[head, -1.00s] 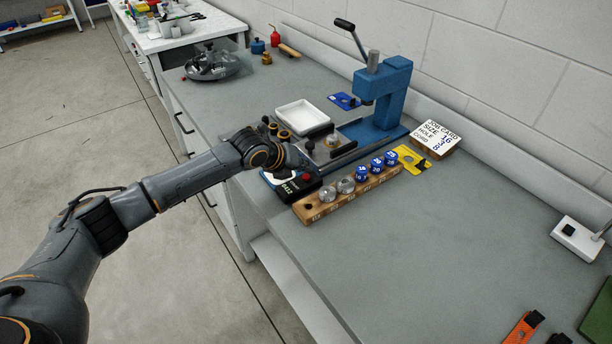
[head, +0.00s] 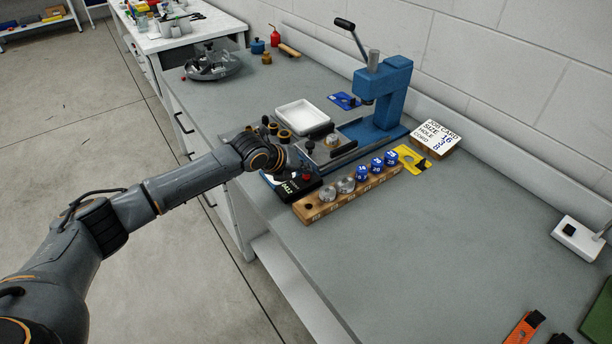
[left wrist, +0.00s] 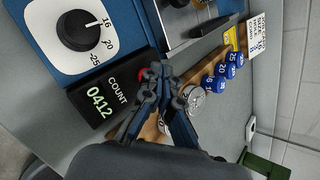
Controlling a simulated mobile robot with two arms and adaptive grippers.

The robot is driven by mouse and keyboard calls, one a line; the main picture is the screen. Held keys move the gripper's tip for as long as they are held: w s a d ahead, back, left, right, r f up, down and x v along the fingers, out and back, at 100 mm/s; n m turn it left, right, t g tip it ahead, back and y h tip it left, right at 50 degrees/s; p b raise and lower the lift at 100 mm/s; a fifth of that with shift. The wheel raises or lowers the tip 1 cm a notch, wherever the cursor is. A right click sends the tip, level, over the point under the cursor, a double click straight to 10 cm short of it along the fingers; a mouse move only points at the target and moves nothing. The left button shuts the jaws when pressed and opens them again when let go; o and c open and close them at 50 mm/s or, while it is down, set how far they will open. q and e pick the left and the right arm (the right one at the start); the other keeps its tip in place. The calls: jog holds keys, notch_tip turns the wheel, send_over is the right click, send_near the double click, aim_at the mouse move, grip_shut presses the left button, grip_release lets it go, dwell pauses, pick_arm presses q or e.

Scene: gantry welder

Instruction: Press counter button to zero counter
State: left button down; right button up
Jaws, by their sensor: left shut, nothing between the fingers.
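The counter (head: 290,189) is a small black box on the bench, beside the front of the blue press. In the left wrist view the counter (left wrist: 98,103) shows "COUNT" and 0412. A red button (head: 306,177) sits at its end near my gripper. In the left wrist view the red button (left wrist: 143,75) is partly hidden behind a fingertip. My left gripper (left wrist: 161,76) is shut and empty, its fingertips close by the button; I cannot tell whether they touch it. In the head view my left gripper (head: 297,166) reaches over the counter from the left. My right gripper is out of view.
A wooden rack (head: 345,194) with silver and blue knobs lies right beside the counter. The blue press (head: 388,95), a white tray (head: 302,117) and a job card (head: 437,138) stand behind. A black dial (left wrist: 84,30) adjoins the counter.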

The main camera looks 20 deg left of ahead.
aim_at(303, 177)
pick_arm(q)
jog(key=shift+f, duration=0.5)
dwell(0.8)
jog(key=shift+r, duration=0.15)
jog(key=shift+r+p, duration=0.55)
jog(key=shift+r, duration=0.2)
notch_tip(303, 177, up, 5)
jog(key=p, duration=0.4)
jog(key=shift+r, duration=0.1)
dwell(0.5)
